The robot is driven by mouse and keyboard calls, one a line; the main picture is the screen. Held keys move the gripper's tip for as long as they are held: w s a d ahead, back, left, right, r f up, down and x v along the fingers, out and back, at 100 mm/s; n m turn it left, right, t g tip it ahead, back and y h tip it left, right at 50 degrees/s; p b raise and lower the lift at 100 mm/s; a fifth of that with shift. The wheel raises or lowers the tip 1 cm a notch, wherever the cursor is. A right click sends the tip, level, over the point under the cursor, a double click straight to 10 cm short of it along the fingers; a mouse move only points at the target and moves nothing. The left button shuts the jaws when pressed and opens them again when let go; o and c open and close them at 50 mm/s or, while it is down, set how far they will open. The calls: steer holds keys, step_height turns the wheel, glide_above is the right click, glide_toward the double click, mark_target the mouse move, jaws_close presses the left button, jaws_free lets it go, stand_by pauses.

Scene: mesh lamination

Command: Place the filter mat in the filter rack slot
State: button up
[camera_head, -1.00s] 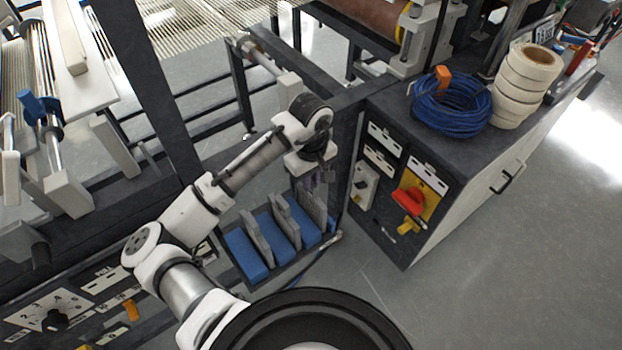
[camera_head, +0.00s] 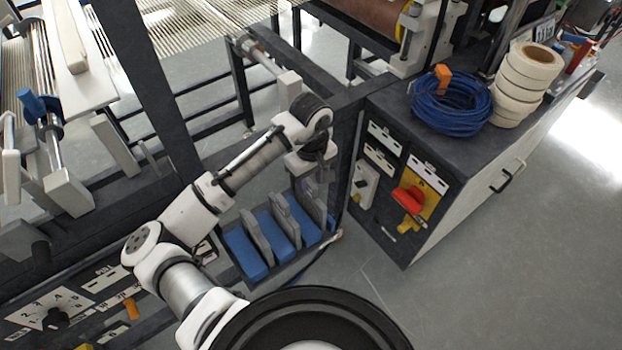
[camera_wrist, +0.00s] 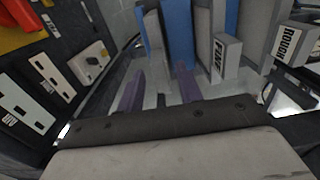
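The filter rack (camera_head: 262,278) stands low beside the machine frame and holds upright blue and grey slabs. A grey filter mat (camera_head: 310,202) stands upright at its right end, directly under my gripper (camera_head: 314,182). In the wrist view my gripper's two purple fingers (camera_wrist: 160,88) are apart, with a gap between them. A grey slab (camera_wrist: 155,40) and a blue slab (camera_wrist: 180,38) show just beyond the fingertips. I see nothing clamped between the fingers. How deep the right-end mat sits is partly hidden by my gripper and the frame.
A labelled grey block (camera_wrist: 226,56) and a block marked ROUGH (camera_wrist: 290,42) lie right of my fingers. A cabinet (camera_head: 440,190) with a red switch (camera_head: 408,198) stands close right of the rack. Dark frame posts stand around it. The floor at right is clear.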

step_height(320, 180, up, 12)
steer(key=shift+b, duration=0.35)
